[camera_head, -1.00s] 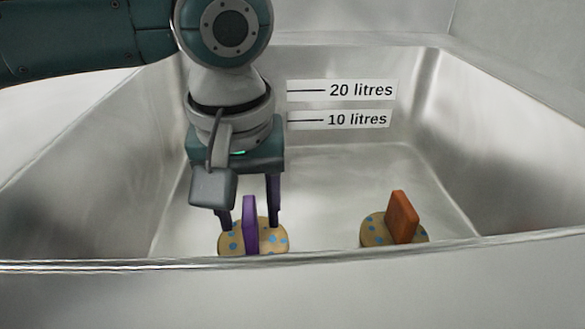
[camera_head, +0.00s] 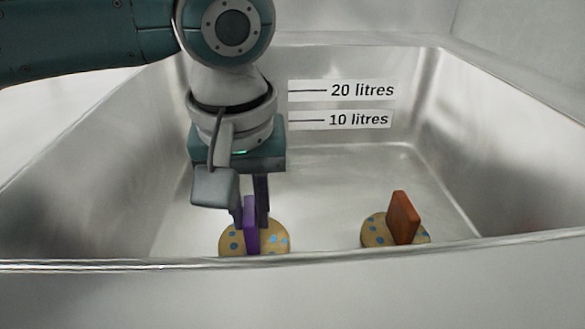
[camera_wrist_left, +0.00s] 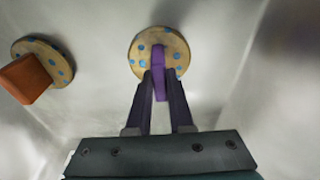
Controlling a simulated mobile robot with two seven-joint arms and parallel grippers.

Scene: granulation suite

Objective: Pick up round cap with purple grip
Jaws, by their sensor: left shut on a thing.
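The round cap with the purple grip (camera_head: 276,238) is a tan disc with blue spots and an upright purple grip (camera_head: 251,222). It sits on the floor of the metal basin, left of centre in the head view, its near edge partly hidden by the basin's front rim. It also shows at the top middle of the left wrist view (camera_wrist_left: 142,42). My left gripper (camera_head: 251,212) points down from above, its two fingers closed on either side of the purple grip. My right gripper is not in view.
A second spotted round cap (camera_head: 374,232) with an orange-brown grip (camera_head: 403,217) stands to the right on the basin floor. The metal basin (camera_head: 440,251) has high walls around both caps. Labels for 10 and 20 litres (camera_head: 340,105) are on its back wall.

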